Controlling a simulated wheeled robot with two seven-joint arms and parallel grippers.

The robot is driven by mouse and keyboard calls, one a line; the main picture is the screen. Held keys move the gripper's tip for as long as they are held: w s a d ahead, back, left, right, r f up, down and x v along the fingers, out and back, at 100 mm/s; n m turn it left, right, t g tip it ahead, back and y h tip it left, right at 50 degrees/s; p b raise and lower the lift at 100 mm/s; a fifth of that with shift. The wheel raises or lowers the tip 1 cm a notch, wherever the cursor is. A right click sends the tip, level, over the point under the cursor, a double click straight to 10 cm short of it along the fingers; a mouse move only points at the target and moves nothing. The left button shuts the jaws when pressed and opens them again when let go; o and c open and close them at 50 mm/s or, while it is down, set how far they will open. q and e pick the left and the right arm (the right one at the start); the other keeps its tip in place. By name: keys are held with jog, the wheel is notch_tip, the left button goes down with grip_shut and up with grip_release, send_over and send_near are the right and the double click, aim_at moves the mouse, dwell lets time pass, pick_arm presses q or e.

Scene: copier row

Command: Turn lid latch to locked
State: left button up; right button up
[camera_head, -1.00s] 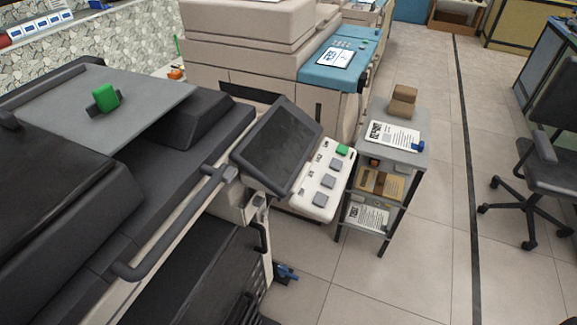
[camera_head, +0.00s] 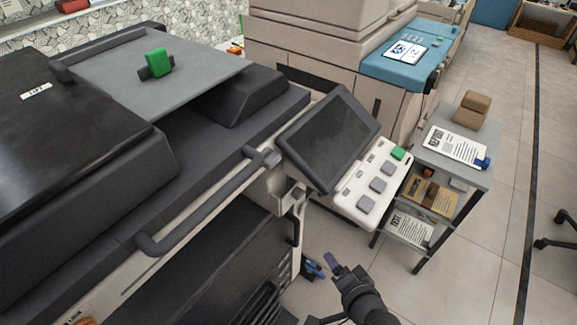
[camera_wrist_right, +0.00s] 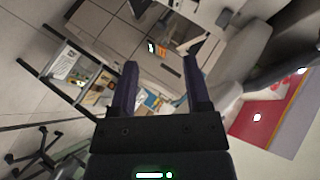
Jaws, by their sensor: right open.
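The copier's black lid (camera_head: 70,130) fills the left of the head view and carries a small white label reading LIFT. At the bottom left edge, an orange part (camera_head: 82,321) shows beside a label that seems to read LOCK. It is mostly cut off, so I cannot tell whether it is the latch or how it is turned. My right gripper (camera_head: 333,262) is low in front of the copier, well right of the orange part. In the right wrist view, its two dark fingers (camera_wrist_right: 158,65) are apart with nothing between them. My left gripper is not in view.
A grey bar handle (camera_head: 205,203) runs along the copier's front edge. A tilted screen (camera_head: 328,138) and button panel (camera_head: 372,186) stick out at its right. A green knob (camera_head: 159,62) stands on the grey tray. A shelf cart (camera_head: 480,175) stands at right, with open floor beyond.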

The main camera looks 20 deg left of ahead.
jog(key=w+a+r+m+t+y, duration=0.25)
jog(key=a+r, duration=0.25)
jog(key=r, duration=0.3)
jog(key=y+b, duration=0.2)
jog(key=y, duration=0.2)
send_near(275, 164)
jog(key=shift+g, duration=0.35)
jog(key=b+x, duration=0.2)
jog(key=x, duration=0.6)
jog(key=shift+w+r, duration=0.1)
jog(key=shift+w, duration=0.05)
jog(key=shift+w+a+r, duration=0.15)
jog(key=shift+w+a, duration=0.2)
jog(key=shift+a, duration=0.1)
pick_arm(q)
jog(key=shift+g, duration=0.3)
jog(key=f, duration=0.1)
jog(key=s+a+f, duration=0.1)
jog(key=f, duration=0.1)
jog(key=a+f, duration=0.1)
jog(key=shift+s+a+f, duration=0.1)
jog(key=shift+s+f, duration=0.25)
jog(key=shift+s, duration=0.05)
pick_arm(e)
jog(key=shift+c, duration=0.3)
jog(key=c, duration=0.7)
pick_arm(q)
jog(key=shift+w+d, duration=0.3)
pick_arm(e)
grip_shut()
